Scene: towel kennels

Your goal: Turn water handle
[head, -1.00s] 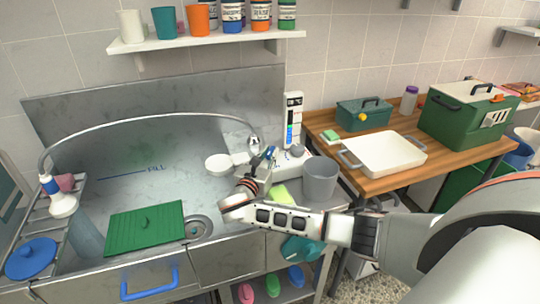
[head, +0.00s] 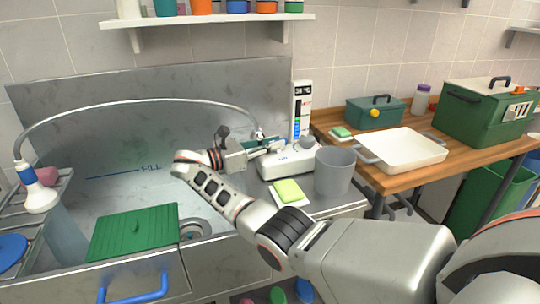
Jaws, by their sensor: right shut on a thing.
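The white water unit (head: 288,166) stands at the right rim of the steel sink, with a grey knob (head: 307,143) on top and a tall display panel (head: 301,100) behind. My right gripper (head: 268,148) reaches over the sink from the right, its fingers pointing right at the left end of the unit. It is shut on the water handle, which is mostly hidden by the fingers. My left gripper is not in view.
A grey bucket (head: 333,172) and a green sponge (head: 288,190) stand close to my right forearm. A green board (head: 133,233) lies in the sink front. A white tray (head: 402,151) and green boxes occupy the wooden table (head: 385,183) at right.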

